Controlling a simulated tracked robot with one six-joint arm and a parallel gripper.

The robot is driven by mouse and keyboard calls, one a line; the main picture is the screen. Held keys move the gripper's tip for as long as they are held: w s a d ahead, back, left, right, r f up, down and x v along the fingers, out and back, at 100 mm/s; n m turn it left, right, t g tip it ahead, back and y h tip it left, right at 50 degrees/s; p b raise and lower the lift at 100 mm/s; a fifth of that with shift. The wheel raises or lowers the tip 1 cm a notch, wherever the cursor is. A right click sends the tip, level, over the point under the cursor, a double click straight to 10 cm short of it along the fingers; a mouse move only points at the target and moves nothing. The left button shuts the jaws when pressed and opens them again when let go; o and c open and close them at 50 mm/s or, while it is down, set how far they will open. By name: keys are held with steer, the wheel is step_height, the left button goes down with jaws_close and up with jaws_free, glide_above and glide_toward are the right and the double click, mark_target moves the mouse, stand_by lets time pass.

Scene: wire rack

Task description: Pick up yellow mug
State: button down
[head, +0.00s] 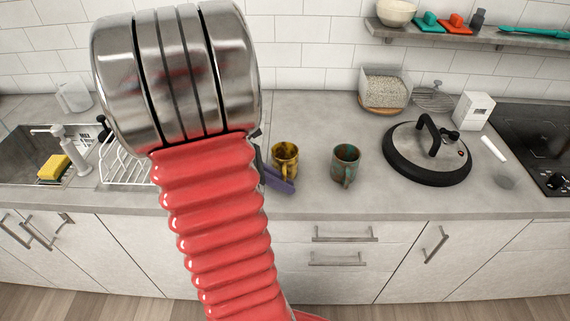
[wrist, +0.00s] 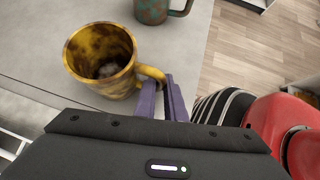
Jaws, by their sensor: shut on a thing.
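The yellow mug (head: 284,160) with dark patches stands upright on the grey counter in the head view, just right of my arm. It also shows in the wrist view (wrist: 100,62), empty inside, its handle (wrist: 152,74) pointing toward my gripper. My gripper (wrist: 162,88) has purple fingers and is shut on the mug's handle. In the head view the purple fingers (head: 279,182) are at the mug's front lower left, partly hidden by my arm. I cannot tell any gap between the mug's base and the counter.
A green-brown mug (head: 346,163) stands to the right of the yellow mug. Farther right are a black-rimmed lidded pan (head: 428,153) and a stove (head: 530,140). A white dish rack (head: 124,165) and a sink are at left. The counter's front edge (head: 330,209) is close.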

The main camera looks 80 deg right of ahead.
steer(key=shift+r, duration=0.25)
stand_by(0.3)
steer(key=shift+r, duration=4.75)
